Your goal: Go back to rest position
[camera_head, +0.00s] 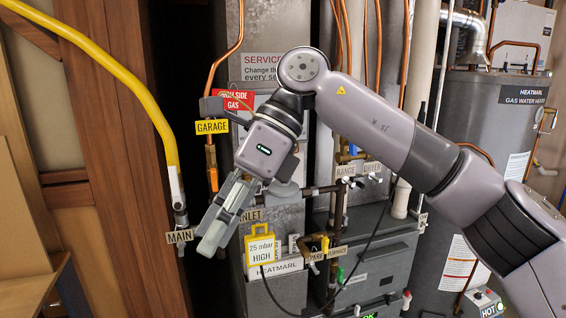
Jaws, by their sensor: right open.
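My right arm comes in from the right and reaches across the middle of the view. Its gripper (212,247) points down and to the left and is open, with nothing seen between its fingers. It hangs in front of the grey furnace cabinet, between the MAIN tag (180,236) and the yellow 25 mbar HIGH gauge (260,246). I cannot tell from this view whether it touches anything. My left gripper is not in view.
A yellow hose (128,82) runs down at the left beside wooden studs (90,130). Copper pipes carry GARAGE (212,127), RANGE and DRYER tags. A grey furnace (372,262) stands at centre, and a grey water heater (486,115) stands at right behind my arm.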

